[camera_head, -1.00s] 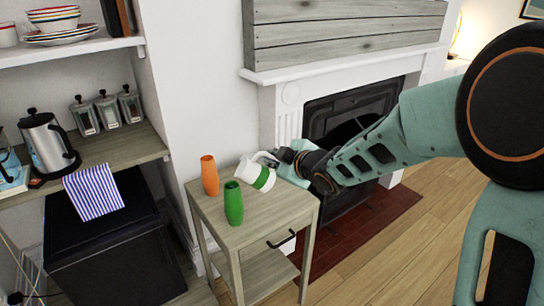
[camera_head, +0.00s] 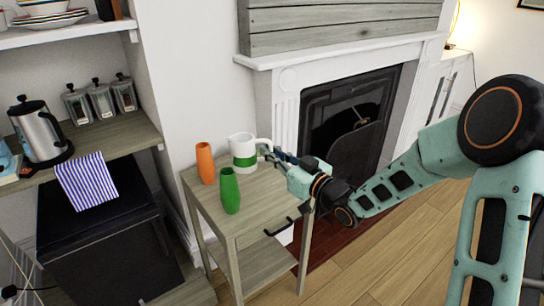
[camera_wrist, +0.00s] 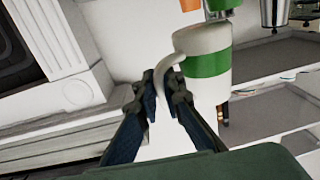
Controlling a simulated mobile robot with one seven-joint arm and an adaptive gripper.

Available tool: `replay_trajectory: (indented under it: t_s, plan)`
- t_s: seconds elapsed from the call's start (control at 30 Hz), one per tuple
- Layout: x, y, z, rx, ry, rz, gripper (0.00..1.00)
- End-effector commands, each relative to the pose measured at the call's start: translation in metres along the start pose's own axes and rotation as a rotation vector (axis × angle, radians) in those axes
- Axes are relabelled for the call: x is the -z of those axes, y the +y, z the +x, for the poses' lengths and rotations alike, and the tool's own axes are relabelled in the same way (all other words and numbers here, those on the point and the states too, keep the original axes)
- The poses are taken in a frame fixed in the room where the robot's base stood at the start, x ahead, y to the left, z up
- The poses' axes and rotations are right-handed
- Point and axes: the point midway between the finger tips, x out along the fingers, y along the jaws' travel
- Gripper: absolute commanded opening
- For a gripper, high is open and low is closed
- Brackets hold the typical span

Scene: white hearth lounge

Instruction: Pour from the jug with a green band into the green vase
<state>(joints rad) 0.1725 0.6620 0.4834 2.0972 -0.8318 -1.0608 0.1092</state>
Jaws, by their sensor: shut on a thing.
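The white jug with a green band (camera_head: 243,151) is upright at the back of the small wooden table, its spout to the left. I cannot tell whether its base touches the top. My gripper (camera_head: 268,152) is shut on its handle from the right. In the wrist view, the fingers (camera_wrist: 163,92) close around the handle beside the jug (camera_wrist: 207,65). The green vase (camera_head: 230,191) stands upright on the table, in front and a little left of the jug, apart from it. The insides of both vessels are not visible.
An orange vase (camera_head: 205,163) stands left of the jug on the wooden table (camera_head: 262,197). The fireplace (camera_head: 345,120) is behind and right. Shelves with a kettle (camera_head: 40,133) and canisters (camera_head: 100,99) are at left. The table's front right is clear.

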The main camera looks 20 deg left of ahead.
Motion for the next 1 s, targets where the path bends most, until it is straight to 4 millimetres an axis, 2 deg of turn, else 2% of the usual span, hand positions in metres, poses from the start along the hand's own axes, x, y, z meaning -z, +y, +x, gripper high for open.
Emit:
replay_trajectory:
  t_s: [0.37, 0.73, 1.0]
  plan:
    - [0.005, -0.001, 0.001, 0.000, 0.007, 0.004, 0.00]
    - [0.040, -0.001, 0.001, 0.001, 0.007, 0.003, 0.00]
    - [0.041, -0.001, 0.001, 0.000, 0.006, 0.003, 0.00]
